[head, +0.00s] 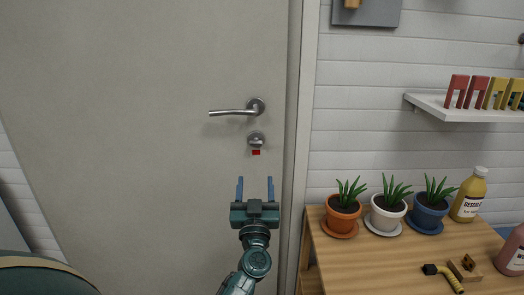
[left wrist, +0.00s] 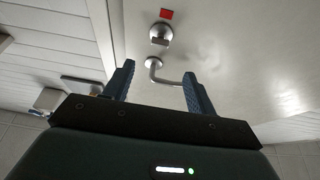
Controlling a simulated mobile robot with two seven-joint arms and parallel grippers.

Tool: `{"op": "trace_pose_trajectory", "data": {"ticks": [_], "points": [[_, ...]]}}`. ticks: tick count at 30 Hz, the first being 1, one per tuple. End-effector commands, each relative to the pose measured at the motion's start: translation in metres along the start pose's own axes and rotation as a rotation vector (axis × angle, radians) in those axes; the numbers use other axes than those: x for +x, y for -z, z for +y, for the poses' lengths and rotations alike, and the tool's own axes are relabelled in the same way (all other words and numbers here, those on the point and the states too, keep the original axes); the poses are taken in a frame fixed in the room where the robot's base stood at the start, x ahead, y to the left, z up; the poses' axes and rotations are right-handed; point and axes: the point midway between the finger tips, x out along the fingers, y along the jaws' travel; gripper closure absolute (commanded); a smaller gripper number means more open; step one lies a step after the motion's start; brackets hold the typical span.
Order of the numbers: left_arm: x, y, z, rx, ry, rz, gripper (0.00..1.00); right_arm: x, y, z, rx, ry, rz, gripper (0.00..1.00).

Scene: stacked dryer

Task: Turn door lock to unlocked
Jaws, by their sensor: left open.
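The door lock (head: 256,139) is a round metal turn knob on the pale door (head: 130,120), with a small red marker (head: 256,152) just under it. A metal lever handle (head: 237,111) sits above the lock. My left gripper (head: 255,182) is open and empty, below the lock and apart from it, with its two blue fingers pointing up in the head view. In the left wrist view the picture is turned over: the lock (left wrist: 161,33) and red marker (left wrist: 166,14) are beyond the open fingers, and the lever handle (left wrist: 157,66) lies between lock and fingers. My right gripper is not in view.
A wooden table (head: 375,262) stands right of the door frame (head: 303,130), with several potted plants, a yellow bottle (head: 468,196) and a pink bottle (head: 513,252). A white shelf (head: 465,108) is on the wall above. The space before the door is clear.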

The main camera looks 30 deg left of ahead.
Motion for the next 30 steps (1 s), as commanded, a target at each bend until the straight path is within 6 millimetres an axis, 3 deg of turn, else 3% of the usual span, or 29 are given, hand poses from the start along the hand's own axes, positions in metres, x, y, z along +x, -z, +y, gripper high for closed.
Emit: {"op": "trace_pose_trajectory", "data": {"ticks": [16, 22, 30], "points": [[0.104, 0.001, 0.0, 0.001, -0.001, 0.004, 0.44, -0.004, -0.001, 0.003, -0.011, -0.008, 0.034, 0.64], [0.12, 0.001, 0.0, 0.001, -0.003, 0.002, 0.44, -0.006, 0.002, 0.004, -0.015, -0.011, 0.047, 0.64], [0.123, 0.001, 0.0, 0.0, -0.003, 0.001, 0.44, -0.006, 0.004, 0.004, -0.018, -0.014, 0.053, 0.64]]}}
